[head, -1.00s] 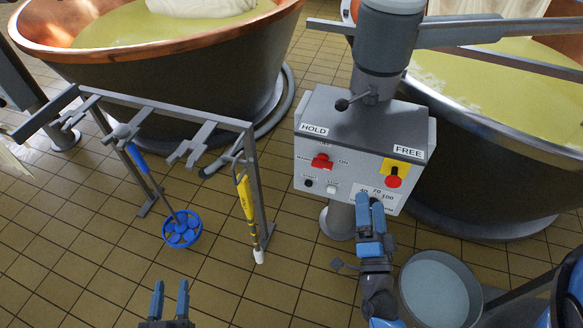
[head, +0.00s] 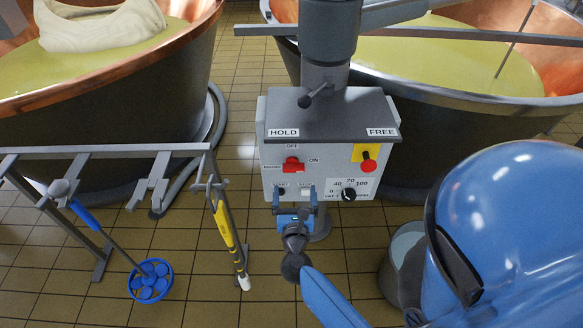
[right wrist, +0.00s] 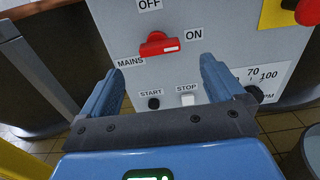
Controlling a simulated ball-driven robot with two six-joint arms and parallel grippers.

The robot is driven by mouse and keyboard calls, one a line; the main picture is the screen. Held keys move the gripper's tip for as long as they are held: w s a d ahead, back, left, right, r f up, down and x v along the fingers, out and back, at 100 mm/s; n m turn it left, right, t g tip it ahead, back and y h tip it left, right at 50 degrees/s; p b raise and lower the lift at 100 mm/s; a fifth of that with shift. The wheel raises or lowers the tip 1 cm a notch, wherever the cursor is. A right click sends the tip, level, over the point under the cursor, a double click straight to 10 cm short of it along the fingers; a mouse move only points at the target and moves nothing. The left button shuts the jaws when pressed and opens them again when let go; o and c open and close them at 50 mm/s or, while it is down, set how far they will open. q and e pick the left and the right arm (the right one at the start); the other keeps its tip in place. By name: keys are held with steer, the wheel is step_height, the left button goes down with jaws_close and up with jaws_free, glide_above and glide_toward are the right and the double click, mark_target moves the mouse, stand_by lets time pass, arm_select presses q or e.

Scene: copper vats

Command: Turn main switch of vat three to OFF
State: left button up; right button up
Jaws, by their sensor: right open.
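The red mains switch (head: 292,165) is on the grey control box (head: 272,150), and it also shows in the right wrist view (right wrist: 158,46). Its handle lies horizontal, with a white mark at the end towards the ON label (right wrist: 194,33). The OFF label (right wrist: 150,4) is above it. My right gripper (head: 294,190) is open and empty in front of the box, just below the switch. In the right wrist view its fingers (right wrist: 160,70) are spread to either side, apart from the handle. The vat number is too small to read. My left gripper is out of view.
Below the switch are a black START button (right wrist: 153,103) and a white STOP button (right wrist: 188,99). A speed dial (head: 348,194) and a red emergency knob (head: 368,166) are to the right. A tool rack (head: 120,152) stands left; a bucket (head: 400,250) stands right.

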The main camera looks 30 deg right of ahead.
mark_target(294, 171)
steer(key=x, duration=1)
steer(key=shift+a, duration=0.1)
steer(key=c, duration=1)
steer(key=shift+o, duration=0.2)
